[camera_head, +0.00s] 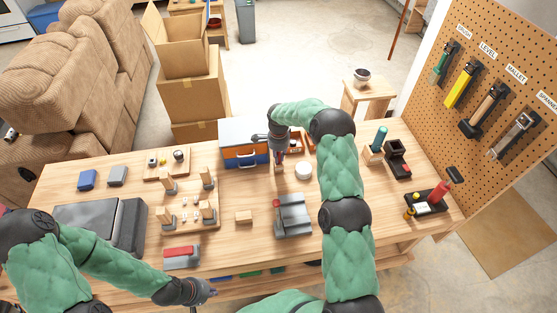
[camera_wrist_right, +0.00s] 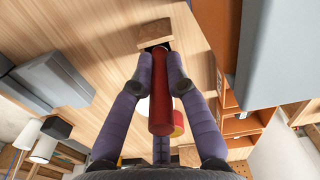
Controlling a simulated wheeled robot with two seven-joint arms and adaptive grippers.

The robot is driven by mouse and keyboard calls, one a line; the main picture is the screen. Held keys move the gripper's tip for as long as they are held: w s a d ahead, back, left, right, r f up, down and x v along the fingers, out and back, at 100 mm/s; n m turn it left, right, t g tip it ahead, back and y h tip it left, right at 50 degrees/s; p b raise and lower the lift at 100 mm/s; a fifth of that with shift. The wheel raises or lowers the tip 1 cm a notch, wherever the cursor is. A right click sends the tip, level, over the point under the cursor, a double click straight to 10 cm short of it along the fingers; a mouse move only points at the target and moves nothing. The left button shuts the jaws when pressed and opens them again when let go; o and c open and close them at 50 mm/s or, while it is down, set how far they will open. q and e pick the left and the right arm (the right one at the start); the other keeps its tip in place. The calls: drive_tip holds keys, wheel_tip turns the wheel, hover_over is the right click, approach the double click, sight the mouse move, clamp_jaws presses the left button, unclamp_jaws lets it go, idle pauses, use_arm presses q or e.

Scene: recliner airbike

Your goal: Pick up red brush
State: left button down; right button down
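The red brush (camera_wrist_right: 160,92) shows in the right wrist view as a red cylindrical handle with a black collar, its far end at a small wooden block (camera_wrist_right: 155,34). My right gripper (camera_wrist_right: 160,68) has its purple fingers against both sides of the handle near the collar. In the head view my right gripper (camera_head: 279,150) points down over the back middle of the table, mostly hiding the brush (camera_head: 279,160). I cannot tell whether the brush is lifted. My left gripper (camera_head: 208,292) is low at the table's front edge, with its fingers partly hidden and nothing visibly held.
A grey clamp-like tool (camera_head: 293,218) lies nearer. A pegboard (camera_head: 500,70) with tools rises at the right. Bare table lies around a small wood block (camera_head: 243,217).

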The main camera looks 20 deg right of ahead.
wheel_tip(320, 180, up, 10)
drive_tip(key=shift+p, duration=0.4)
idle(0.3)
idle(0.4)
